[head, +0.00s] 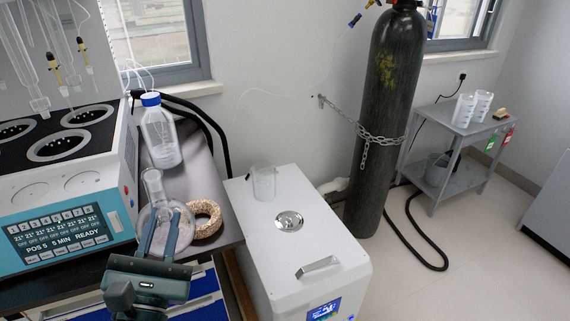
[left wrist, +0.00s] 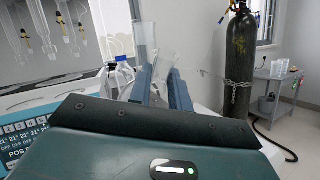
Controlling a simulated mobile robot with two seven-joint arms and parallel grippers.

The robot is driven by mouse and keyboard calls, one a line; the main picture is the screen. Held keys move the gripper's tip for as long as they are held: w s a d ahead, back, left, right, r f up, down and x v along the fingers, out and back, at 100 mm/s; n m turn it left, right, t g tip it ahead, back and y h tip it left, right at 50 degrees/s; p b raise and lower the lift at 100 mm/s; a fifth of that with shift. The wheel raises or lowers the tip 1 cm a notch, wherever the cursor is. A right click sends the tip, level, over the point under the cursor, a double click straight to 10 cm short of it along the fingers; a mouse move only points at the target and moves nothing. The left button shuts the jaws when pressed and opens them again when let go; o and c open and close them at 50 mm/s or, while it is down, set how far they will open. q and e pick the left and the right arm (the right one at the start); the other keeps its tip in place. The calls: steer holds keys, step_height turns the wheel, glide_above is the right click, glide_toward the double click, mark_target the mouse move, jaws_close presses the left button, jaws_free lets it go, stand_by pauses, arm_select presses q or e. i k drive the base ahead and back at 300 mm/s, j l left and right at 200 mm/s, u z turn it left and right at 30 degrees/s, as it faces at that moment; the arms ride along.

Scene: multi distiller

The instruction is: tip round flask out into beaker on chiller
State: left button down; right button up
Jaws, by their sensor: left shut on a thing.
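A clear round flask (head: 154,190) with an upright neck stands at the front of the dark bench in the head view. My left gripper (head: 162,228) is shut on it, with fingers on either side of the glass. An empty-looking clear beaker (head: 264,183) stands on the white chiller (head: 300,225), to the right of the flask. The flask looks upright. Its underside is partly hidden by my gripper, so I cannot tell if it touches the bench. My right gripper is not in view.
A cork ring (head: 206,219) lies right beside the flask. A blue-capped bottle (head: 160,132) stands behind it. The multi distiller (head: 62,190) stands at left. A chained gas cylinder (head: 387,115) is behind the chiller. The chiller has a round lid fitting (head: 289,221) and a handle (head: 318,266).

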mark_target(262, 173)
steer(key=i+l+z, duration=0.25)
steer(key=i+l, duration=0.15)
steer(key=l, duration=0.15)
steer(key=i+l+z, duration=0.25)
steer(key=i+l, duration=0.2)
